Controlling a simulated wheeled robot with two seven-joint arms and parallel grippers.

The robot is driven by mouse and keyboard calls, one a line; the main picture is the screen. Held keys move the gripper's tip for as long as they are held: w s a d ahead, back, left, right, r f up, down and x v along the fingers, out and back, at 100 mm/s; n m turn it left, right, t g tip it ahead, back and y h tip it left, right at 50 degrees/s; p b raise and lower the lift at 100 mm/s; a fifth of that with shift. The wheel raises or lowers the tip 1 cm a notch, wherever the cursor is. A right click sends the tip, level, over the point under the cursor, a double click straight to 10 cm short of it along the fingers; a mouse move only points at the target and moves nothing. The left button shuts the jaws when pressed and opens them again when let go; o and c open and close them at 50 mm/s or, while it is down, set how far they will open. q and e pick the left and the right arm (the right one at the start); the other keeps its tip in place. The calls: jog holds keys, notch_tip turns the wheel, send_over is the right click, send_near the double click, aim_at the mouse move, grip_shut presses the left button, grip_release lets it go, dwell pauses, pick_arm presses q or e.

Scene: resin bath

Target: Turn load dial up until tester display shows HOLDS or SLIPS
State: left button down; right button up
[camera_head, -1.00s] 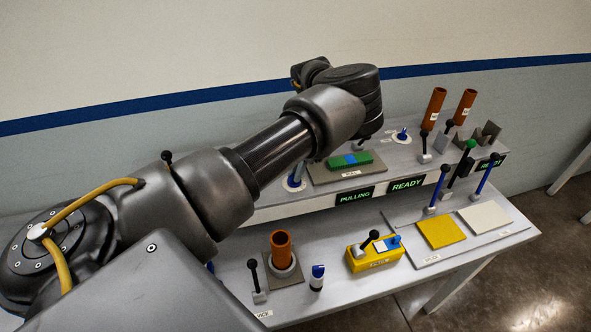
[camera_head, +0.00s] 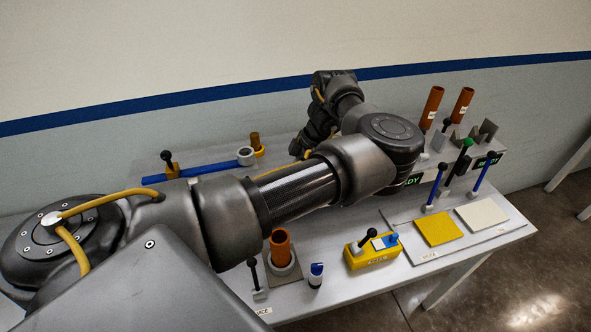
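My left arm reaches in from the left across the bench and bends back at its far end. Its gripper is hidden behind the arm's own links. One display (camera_head: 412,179) shows only the green letters "DY" beside my arm. Another display (camera_head: 488,160) at the far right has green text, partly covered by a blue lever. The display that read PULLING earlier is hidden behind my arm. I cannot make out the load dial; the blue-and-white round parts seen earlier are covered. My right gripper is not in view.
A yellow box (camera_head: 372,257) with a black lever, a brown tube (camera_head: 280,245) and yellow (camera_head: 440,231) and white (camera_head: 482,213) pads are at the front. Levers and two brown tubes (camera_head: 432,107) stand at right. A blue bar (camera_head: 205,168) lies behind my arm.

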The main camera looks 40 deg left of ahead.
pick_arm(q)
jog(key=shift+a+r, duration=0.2)
jog(key=shift+r, duration=0.05)
jog(key=c, duration=1.5)
grip_release()
jog(key=shift+d+f, duration=0.1)
jog(key=shift+f, duration=0.05)
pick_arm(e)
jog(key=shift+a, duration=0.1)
pick_arm(q)
jog(key=shift+o, duration=0.2)
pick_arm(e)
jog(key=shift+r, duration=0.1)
